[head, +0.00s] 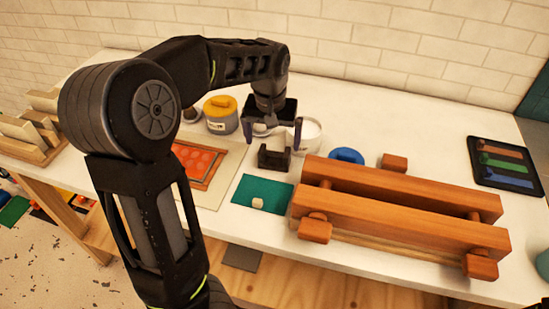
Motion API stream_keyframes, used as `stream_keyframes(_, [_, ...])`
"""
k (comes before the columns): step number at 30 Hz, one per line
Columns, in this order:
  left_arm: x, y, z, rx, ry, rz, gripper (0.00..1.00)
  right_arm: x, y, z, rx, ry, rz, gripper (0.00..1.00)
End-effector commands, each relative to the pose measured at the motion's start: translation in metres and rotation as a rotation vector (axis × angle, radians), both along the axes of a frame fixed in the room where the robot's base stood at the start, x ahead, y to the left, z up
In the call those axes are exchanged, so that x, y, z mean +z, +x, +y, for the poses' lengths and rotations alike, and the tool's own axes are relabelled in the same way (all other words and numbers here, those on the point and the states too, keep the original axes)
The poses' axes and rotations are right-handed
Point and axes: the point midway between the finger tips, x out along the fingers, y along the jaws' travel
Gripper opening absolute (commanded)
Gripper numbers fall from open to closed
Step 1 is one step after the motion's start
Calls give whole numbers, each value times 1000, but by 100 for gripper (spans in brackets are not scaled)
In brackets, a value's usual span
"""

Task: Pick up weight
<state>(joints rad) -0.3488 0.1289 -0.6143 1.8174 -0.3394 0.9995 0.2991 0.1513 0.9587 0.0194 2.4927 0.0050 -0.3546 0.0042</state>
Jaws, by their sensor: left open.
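No thing here is clearly marked as the weight. A small dark notched block (275,156) sits on the white table behind a green mat and may be it. A small pale piece (257,203) lies on the mat's front part. My left gripper (271,137) points down above and just behind the dark block, fingers apart, with nothing seen between them. It looks clear of the block, though the exact gap is hard to judge. My right gripper is not in view.
A large wooden press-like frame (400,215) fills the table's right half. A white tub (308,134) and a yellow-lidded jar (220,115) stand close to my left gripper. A blue round thing (347,155) is behind the frame. The green mat (250,190) lies left of it.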

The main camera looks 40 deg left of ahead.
Motion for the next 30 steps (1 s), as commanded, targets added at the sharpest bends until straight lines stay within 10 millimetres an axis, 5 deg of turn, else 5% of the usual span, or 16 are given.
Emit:
stream_keyframes(15, [-50,7,0,0,-1,2,100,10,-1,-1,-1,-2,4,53])
stream_keyframes(30, [-51,8,0,0,-1,0,100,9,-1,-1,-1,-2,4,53])
